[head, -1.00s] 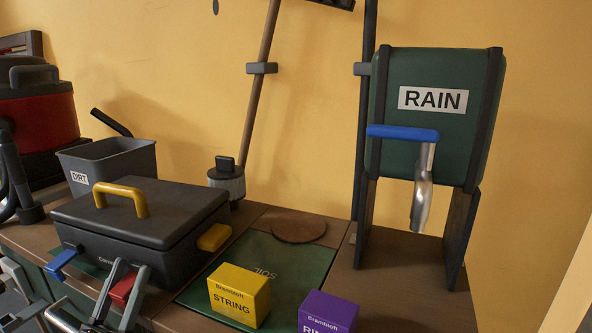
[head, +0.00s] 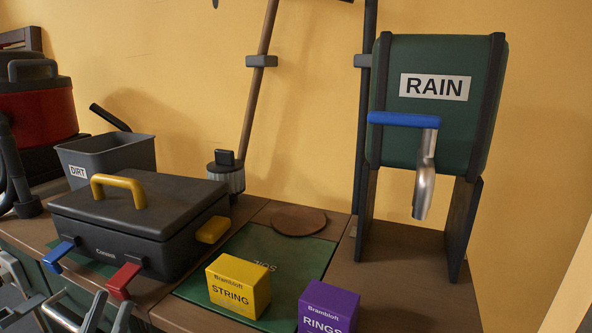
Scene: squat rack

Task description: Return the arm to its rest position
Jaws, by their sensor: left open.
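My left gripper (head: 112,304) is at the bottom left, low in front of a dark lidded case. Its two fingers are apart, with nothing between them. The case (head: 125,239) is shut, with a yellow top handle (head: 121,183), a blue lever (head: 60,255) and a red lever (head: 123,281) on its front. The fingertips are just below the red lever, close to it in the picture; a small gap seems to show. Much of my left arm is cut off by the frame's edge. My right gripper is out of view.
A yellow STRING box (head: 238,286) and a purple RINGS box (head: 328,307) stand right of the case. A green SOIL panel (head: 300,258) lies behind them. A RAIN tank (head: 435,120) with blue-handled spout stands right. A DIRT bin (head: 115,153) is behind the case.

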